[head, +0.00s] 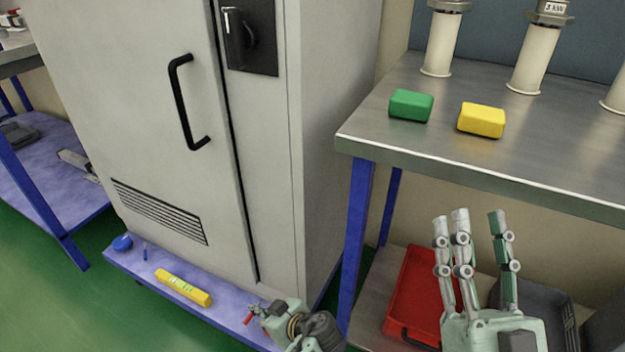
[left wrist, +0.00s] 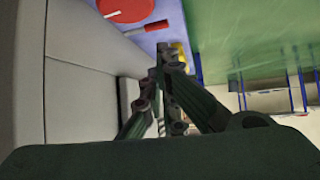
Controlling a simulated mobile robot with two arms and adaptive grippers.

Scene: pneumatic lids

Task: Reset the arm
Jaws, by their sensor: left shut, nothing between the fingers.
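My left gripper (head: 268,311) is low at the bottom of the head view, in front of the grey cabinet's base and above the blue shelf. In the left wrist view its fingers (left wrist: 165,72) meet, shut and empty. My right gripper (head: 475,225) points upward at the lower right, in front of the steel table. Its fingers are spread, with nothing between them. Both arms are mostly out of view.
A grey cabinet (head: 150,110) stands left of centre. A yellow level (head: 183,287) lies on the blue shelf (head: 225,308). The steel table (head: 375,105) holds green (head: 411,105) and yellow (head: 481,120) blocks. A red crate (head: 410,300) is underneath. Green floor is clear at left.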

